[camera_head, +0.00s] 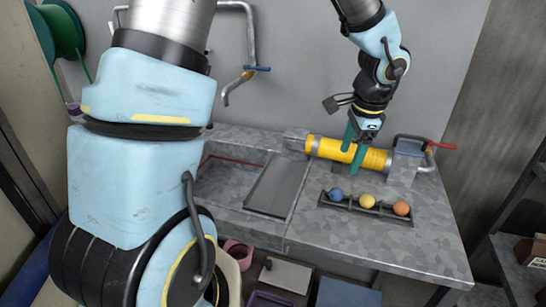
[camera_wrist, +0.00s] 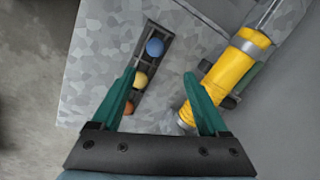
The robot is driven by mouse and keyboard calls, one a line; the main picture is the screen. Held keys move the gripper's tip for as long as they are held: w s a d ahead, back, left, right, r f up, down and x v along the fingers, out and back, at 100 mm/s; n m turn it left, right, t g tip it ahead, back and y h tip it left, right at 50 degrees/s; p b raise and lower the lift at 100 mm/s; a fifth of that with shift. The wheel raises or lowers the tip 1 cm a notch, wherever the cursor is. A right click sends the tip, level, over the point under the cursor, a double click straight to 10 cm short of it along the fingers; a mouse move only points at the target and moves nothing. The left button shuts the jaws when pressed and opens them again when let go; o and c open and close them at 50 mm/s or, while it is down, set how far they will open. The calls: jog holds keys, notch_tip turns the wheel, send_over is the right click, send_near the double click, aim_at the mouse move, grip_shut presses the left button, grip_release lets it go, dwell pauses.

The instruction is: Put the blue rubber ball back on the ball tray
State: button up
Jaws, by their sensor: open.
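The blue rubber ball (camera_head: 336,194) sits at the left end of the dark ball tray (camera_head: 352,207), in line with a yellow ball (camera_head: 367,201) and an orange ball (camera_head: 401,208). In the wrist view the blue ball (camera_wrist: 155,47) is at the upper end of the tray's row. My gripper (camera_head: 353,153) has two green fingers. It is open and empty, above the worktop behind the tray, and overlaps the yellow cylinder in the head view. In the wrist view my gripper (camera_wrist: 160,75) has its fingers apart, with nothing held between them.
The yellow cylinder (camera_head: 375,160) lies along the back of the grey worktop (camera_head: 420,245), with a red-handled fitting (camera_head: 428,144) at its right. A sunken basin (camera_head: 228,185) is to the left. The worktop in front of the tray is clear. Dark shelving (camera_head: 510,255) stands at right.

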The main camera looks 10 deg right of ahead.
jog(key=s+a+n, duration=0.1)
jog(key=a+n, duration=1.6)
jog(key=a, duration=1.3)
jog(key=shift+s+a+r+g+h, duration=0.15)
jog(key=shift+a+r+g+h, duration=0.15)
jog(key=shift+r, duration=0.1)
